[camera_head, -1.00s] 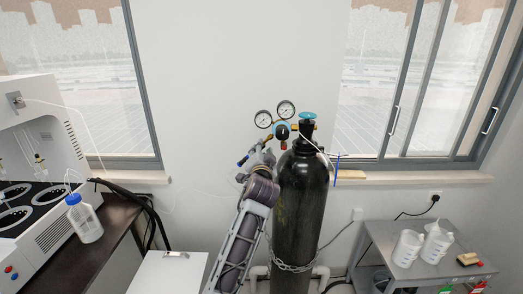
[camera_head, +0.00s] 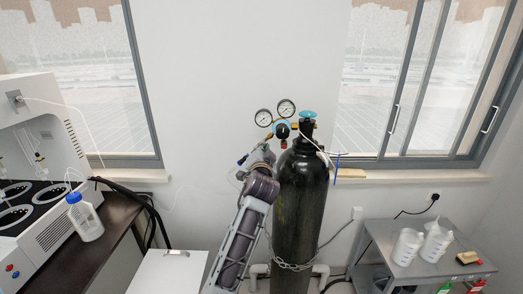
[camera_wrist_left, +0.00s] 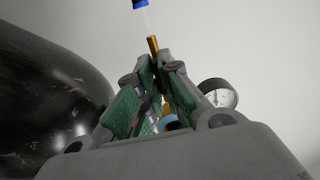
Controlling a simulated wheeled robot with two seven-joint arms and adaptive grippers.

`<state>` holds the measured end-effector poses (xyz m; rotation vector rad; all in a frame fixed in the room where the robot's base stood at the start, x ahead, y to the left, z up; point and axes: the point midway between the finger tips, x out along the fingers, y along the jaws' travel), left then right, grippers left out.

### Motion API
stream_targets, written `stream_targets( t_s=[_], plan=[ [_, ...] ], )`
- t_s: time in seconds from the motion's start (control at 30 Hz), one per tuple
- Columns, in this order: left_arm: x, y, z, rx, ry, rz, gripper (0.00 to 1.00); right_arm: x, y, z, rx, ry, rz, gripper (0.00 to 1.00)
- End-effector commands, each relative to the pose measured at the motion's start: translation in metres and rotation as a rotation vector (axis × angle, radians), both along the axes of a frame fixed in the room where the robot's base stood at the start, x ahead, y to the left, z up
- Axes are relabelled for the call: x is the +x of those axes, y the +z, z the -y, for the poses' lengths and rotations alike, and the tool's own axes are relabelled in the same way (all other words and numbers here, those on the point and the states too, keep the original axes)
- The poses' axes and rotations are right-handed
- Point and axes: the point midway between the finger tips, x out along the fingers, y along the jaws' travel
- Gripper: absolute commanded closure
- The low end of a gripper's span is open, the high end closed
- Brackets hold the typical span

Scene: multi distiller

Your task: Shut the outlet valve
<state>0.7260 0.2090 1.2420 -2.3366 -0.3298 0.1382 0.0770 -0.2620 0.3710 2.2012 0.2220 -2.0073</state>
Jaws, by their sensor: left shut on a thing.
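The gas cylinder (camera_head: 300,205) stands upright, with a regulator (camera_head: 283,130) and two round gauges at its top. The outlet valve is on the regulator's left side and is mostly hidden by my left gripper (camera_head: 263,154). In the left wrist view the gripper's fingers (camera_wrist_left: 158,72) are shut on the outlet valve. A brass outlet stem (camera_wrist_left: 153,45) sticks out past the fingertips, with a blue fitting (camera_wrist_left: 139,3) beyond it. A blue part (camera_wrist_left: 170,121) shows low between the fingers. My right gripper is not in view.
A blue cylinder-top handwheel (camera_head: 307,114) sits right of the gauges. A chain (camera_head: 292,266) holds the cylinder. A distiller and bottle (camera_head: 85,218) stand at left. A grey cart (camera_head: 440,262) with white jugs stands at right. One gauge (camera_wrist_left: 218,92) is close beside the fingers.

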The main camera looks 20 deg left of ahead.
Motion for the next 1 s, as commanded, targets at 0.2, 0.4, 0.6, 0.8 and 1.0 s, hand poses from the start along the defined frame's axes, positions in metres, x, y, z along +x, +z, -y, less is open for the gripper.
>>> stream_targets(
  t_s=[0.2, 0.4, 0.6, 0.8, 1.0],
  plan=[
    [0.000, 0.001, 0.001, 0.019, -0.002, -0.003, 1.00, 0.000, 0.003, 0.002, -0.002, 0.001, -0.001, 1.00],
    [0.000, 0.002, 0.001, 0.070, -0.003, -0.019, 1.00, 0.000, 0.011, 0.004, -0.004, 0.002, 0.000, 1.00],
    [0.000, 0.003, 0.002, 0.158, -0.004, -0.045, 1.00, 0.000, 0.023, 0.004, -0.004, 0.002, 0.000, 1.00],
    [0.000, 0.003, 0.001, 0.273, -0.003, -0.077, 1.00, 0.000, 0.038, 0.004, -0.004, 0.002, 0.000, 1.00],
    [0.000, 0.003, 0.001, 0.398, -0.003, -0.113, 1.00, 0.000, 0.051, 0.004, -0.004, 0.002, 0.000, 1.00]
  ],
)
